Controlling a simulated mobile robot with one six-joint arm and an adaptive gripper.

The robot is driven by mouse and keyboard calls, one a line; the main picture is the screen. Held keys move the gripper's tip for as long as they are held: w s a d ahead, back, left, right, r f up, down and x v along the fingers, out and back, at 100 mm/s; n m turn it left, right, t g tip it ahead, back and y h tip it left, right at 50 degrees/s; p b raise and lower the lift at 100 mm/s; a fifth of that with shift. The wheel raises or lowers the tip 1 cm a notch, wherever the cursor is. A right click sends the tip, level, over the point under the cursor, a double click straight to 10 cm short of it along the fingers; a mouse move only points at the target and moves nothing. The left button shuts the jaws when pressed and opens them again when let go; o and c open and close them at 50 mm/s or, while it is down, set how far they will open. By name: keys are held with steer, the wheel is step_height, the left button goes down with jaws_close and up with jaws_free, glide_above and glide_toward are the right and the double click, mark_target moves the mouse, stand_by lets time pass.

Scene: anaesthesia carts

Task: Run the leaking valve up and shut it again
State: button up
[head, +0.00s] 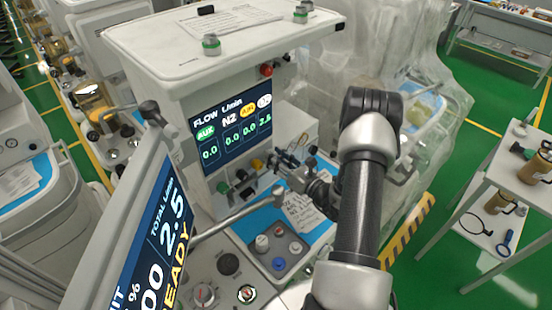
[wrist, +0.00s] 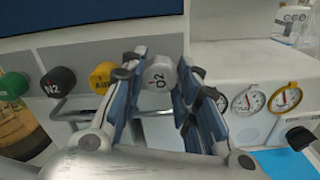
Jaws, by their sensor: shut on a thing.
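A row of flow valve knobs sits under the flow display (head: 228,137). In the wrist view they are a green knob (wrist: 13,86), a black N2 knob (wrist: 58,81), a yellow AIR knob (wrist: 104,76) and a white O2 knob (wrist: 158,76). My gripper (wrist: 162,66) has its two blue-padded fingers on either side of the O2 knob and is shut on it. In the head view my gripper (head: 287,172) hides that knob. The display shows 0.0 in three columns and about 2.6 in the rightmost. The tilted monitor (head: 150,240) reads total 2.5 and READY.
Round gauges (wrist: 248,101) lie just right of my gripper in the wrist view. A metal bar (head: 235,215) crosses in front of the knobs. A panel with several small knobs (head: 279,255) lies below. A side table (head: 520,170) stands at right, with green floor between.

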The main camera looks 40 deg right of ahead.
steer(key=shift+m, duration=0.3)
steer(key=shift+f+m+p, duration=0.1)
steer(key=shift+m+p, duration=2.05)
steer(key=shift+m, duration=7.35)
steer(key=o, duration=0.8)
